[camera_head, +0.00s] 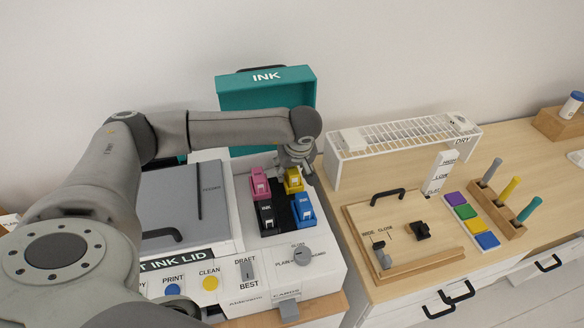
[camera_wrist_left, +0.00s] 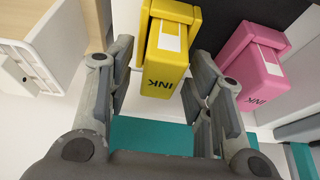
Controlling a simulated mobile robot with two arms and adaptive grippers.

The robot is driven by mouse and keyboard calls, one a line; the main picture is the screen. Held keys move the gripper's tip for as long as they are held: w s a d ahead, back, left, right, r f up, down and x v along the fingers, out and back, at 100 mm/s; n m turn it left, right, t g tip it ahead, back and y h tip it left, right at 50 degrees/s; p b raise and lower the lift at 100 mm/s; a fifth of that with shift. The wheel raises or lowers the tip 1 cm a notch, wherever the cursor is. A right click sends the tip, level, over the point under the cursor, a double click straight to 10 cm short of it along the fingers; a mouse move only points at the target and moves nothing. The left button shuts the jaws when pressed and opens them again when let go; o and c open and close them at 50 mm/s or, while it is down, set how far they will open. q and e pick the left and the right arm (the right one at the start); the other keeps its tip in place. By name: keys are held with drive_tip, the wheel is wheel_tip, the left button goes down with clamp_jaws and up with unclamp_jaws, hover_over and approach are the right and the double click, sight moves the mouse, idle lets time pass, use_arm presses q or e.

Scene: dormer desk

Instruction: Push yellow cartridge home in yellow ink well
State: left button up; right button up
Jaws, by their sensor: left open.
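The yellow cartridge (camera_head: 293,181) stands at the back right of the dark ink bay (camera_head: 283,217) in the printer. In the left wrist view the yellow cartridge (camera_wrist_left: 165,55) shows its INK label and lies between the two fingers. My left gripper (camera_head: 296,158) is directly above and behind it. In the wrist view the gripper (camera_wrist_left: 160,75) is open, with a finger on either side of the cartridge. I cannot tell whether the fingers touch it. The yellow well is hidden under the cartridge. My right gripper is not in view.
Pink (camera_head: 261,184), black (camera_head: 266,216) and blue (camera_head: 303,210) cartridges stand close beside the yellow one. The teal INK lid (camera_head: 266,90) stands raised behind. A white DRY rack (camera_head: 400,140) and a wooden board (camera_head: 405,235) are to the right.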

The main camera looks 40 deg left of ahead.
use_arm(q)
drive_tip(key=b+v, duration=0.2)
drive_tip(key=v, duration=1)
drive_tip(key=shift+r+b, duration=0.2)
drive_tip(key=shift+b, duration=0.2)
drive_tip(key=shift+a, duration=0.1)
